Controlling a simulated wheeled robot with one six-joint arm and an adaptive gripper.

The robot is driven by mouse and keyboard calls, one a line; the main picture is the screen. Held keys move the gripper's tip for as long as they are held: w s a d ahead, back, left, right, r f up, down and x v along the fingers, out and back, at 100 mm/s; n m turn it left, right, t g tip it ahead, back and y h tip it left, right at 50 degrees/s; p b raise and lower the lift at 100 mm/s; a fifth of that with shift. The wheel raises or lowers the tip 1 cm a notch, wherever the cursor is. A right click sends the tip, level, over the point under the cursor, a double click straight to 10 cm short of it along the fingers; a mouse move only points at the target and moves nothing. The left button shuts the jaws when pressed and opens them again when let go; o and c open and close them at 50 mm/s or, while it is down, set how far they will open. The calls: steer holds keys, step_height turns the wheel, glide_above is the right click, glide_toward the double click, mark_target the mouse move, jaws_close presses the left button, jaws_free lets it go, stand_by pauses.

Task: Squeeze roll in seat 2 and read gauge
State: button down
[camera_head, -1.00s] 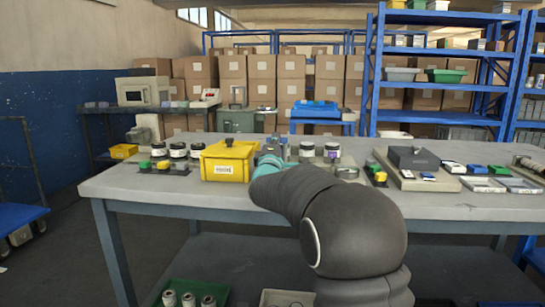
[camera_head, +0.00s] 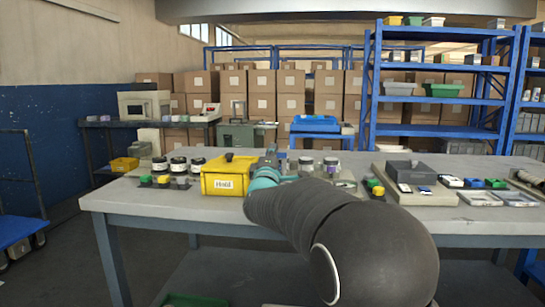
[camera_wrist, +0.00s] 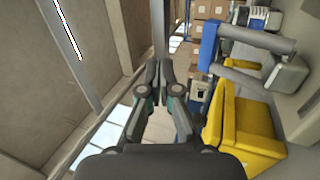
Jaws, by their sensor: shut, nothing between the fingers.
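My gripper (camera_wrist: 160,80) shows in the wrist view with its two dark fingertips together and nothing between them. In the head view my arm reaches over the grey table (camera_head: 110,200) and hides most of the gripper. The gripper end is just right of a yellow box (camera_head: 224,182) with a white label. The box also shows at the right of the wrist view (camera_wrist: 255,125), apart from the fingers. Dark-topped rolls stand at the left (camera_head: 178,166) and behind my arm (camera_head: 306,166). I cannot tell which roll is in seat 2, and no readable gauge shows.
A blue part with a grey bar (camera_wrist: 262,40) is right of the fingers in the wrist view. Small coloured blocks (camera_head: 163,181) sit left of the box. A grey box on a tray (camera_head: 412,171) and small parts lie at the right. Blue shelves (camera_head: 440,105) stand behind.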

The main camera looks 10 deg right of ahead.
steer(key=s+a+r, duration=0.2)
steer(key=s, duration=0.5)
steer(key=shift+a+r, duration=0.25)
steer(key=shift+r, duration=0.15)
steer(key=s+f+m+g+y, duration=0.2)
steer(key=s+f+m+g, duration=0.2)
steer(key=s+f, duration=0.5)
steer(key=s+d+f+m+g+y, duration=0.1)
steer(key=s+f+m+g, duration=0.4)
steer(key=s, duration=1.3)
steer(key=s+d+f+m+g+y, duration=0.1)
steer(key=s+f+m+g+y, duration=0.3)
steer(key=s+f, duration=0.9)
steer(key=shift+s+f+m+g, duration=0.15)
steer(key=shift+f+m+g, duration=0.4)
steer(key=shift+g, duration=0.65)
